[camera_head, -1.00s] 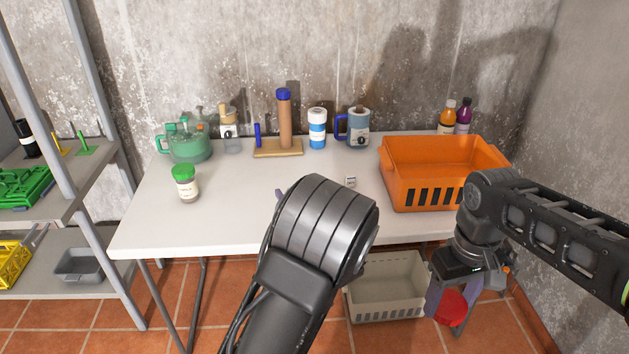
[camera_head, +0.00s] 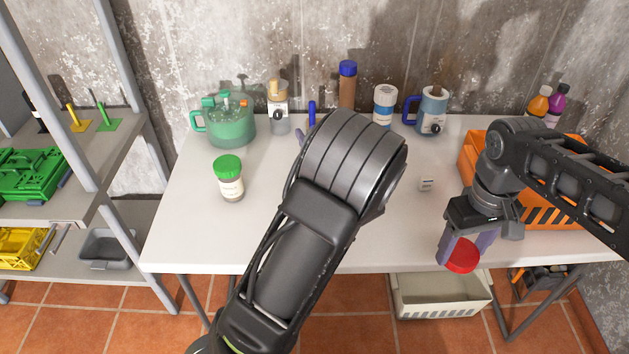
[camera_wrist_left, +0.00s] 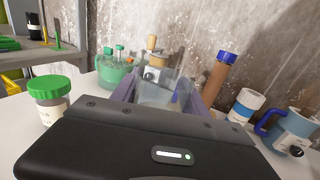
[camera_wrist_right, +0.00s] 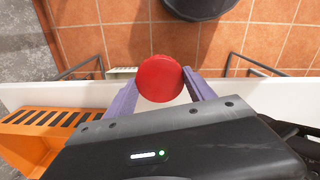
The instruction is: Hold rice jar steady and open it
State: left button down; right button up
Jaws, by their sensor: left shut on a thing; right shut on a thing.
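My left gripper (camera_wrist_left: 160,95) is shut on a see-through, open-topped vessel (camera_wrist_left: 161,93), which looks like the rice jar without a lid. Its contents cannot be made out. In the head view my left arm hides the vessel and nearly all of that gripper; only a purple finger bit (camera_head: 300,134) shows. My right gripper (camera_head: 464,248) is shut on a round red lid (camera_head: 462,256), by the table's front edge in the head view. In the right wrist view the lid (camera_wrist_right: 160,78) sits between both purple fingers, with no jar visible under it.
An orange crate (camera_head: 475,152) stands right, behind my right arm. A shelf (camera_head: 85,165) stands left.

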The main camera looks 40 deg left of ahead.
pick_arm(q)
jog(key=shift+d+r, duration=0.1)
jog(key=shift+r, duration=0.05)
pick_arm(e)
jog(key=shift+d, duration=0.1)
pick_arm(q)
jog(key=shift+f, duration=3.15)
pick_arm(e)
jog(key=shift+f, duration=0.1)
pick_arm(q)
jog(key=shift+f, duration=1.9)
pick_arm(e)
jog(key=shift+f, duration=0.1)
pick_arm(q)
jog(key=shift+f+b, duration=0.2)
jog(key=shift+b, duration=0.2)
pick_arm(e)
jog(key=shift+f, duration=0.15)
pick_arm(q)
jog(key=c, duration=0.6)
grip_release()
